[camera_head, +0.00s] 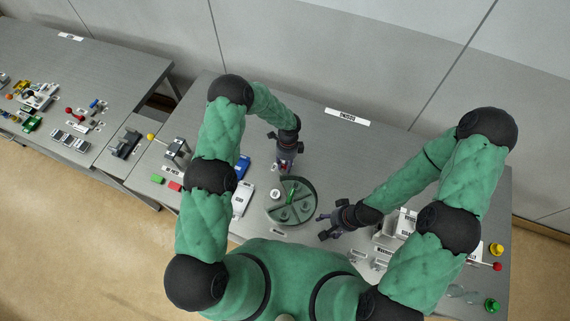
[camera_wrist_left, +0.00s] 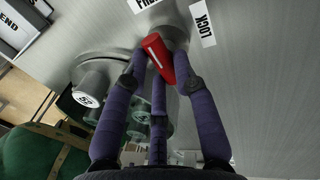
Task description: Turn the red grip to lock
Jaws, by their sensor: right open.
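The red grip (camera_wrist_left: 160,60) shows in the left wrist view on a round grey mount, with a white line along it, slanting from upper left to lower right. A LOCK label (camera_wrist_left: 203,22) is to its upper right and a partly cut-off FREE label (camera_wrist_left: 145,3) above it. My left gripper (camera_wrist_left: 159,62) has its dark fingers closed against both sides of the grip. My right gripper (camera_head: 330,222) is open and empty, right of the tray.
The divided round green tray (camera_head: 306,210) lies close in front of my left gripper. A white round part (camera_head: 275,194) is on it. Blue, white, red and green pieces lie to its left; white blocks (camera_head: 401,224) stand right of my right gripper. The back right of the table is clear.

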